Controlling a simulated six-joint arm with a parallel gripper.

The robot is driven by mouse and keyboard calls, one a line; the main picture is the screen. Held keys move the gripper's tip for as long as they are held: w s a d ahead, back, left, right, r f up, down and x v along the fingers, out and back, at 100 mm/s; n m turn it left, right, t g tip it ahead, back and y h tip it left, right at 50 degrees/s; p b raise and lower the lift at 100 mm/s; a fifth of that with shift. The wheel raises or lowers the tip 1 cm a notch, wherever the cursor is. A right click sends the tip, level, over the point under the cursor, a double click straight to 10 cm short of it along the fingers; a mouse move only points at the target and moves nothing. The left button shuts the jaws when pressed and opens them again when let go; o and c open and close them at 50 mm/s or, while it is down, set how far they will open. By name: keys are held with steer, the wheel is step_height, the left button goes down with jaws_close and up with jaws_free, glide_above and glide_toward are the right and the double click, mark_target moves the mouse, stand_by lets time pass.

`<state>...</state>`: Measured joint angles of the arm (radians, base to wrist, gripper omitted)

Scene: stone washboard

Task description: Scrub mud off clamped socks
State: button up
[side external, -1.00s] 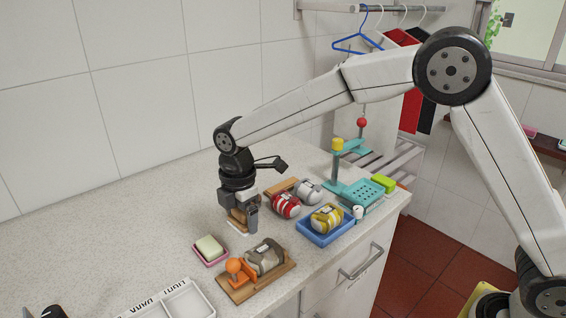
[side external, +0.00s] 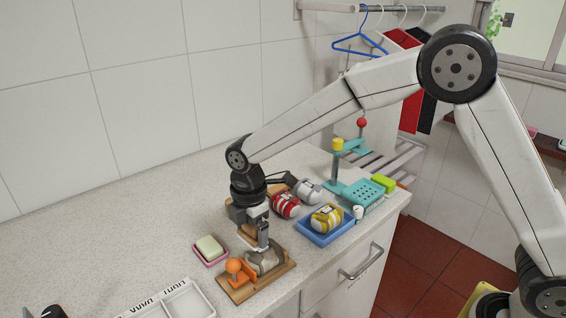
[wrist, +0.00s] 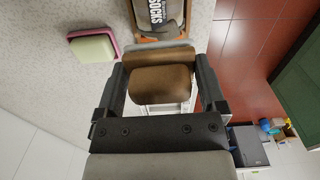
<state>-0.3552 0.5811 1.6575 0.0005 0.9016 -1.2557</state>
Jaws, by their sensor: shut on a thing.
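A grey-brown sock bundle (side external: 265,266) lies on a wooden board (side external: 278,283) beside an orange clamp (side external: 235,268). Its dark label reading "SOCKS" shows in the wrist view (wrist: 158,14). My gripper (wrist: 158,78) is shut on a brown wooden-backed brush (wrist: 160,86), with a finger on each side. In the side view my gripper (side external: 263,243) is right over the back end of the sock bundle and partly covers it. The brush's lower side is hidden, so I cannot tell whether it touches the socks.
A soap bar (side external: 209,246) in a pink dish lies left of the board. Red socks (side external: 285,205), grey socks (side external: 308,191) and yellow socks (side external: 327,218) in a blue tray (side external: 325,238) stand to the right. A teal stand (side external: 352,190) is behind. A white compartment tray (side external: 180,300) is in front.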

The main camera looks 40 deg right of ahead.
mark_target(271, 245)
steer(key=shift+f, duration=2.35)
steer(key=shift+d, duration=0.3)
steer(key=shift+c, duration=0.6)
steer(key=shift+d+f, duration=0.1)
steer(key=shift+d, duration=1.95)
steer(key=shift+a, duration=2.25)
steer(key=shift+d, duration=2.45)
steer(key=shift+a, duration=2.6)
steer(key=shift+d, duration=2.45)
steer(key=shift+a, duration=2.3)
steer(key=shift+d, duration=2.35)
steer(key=shift+r, duration=4.05)
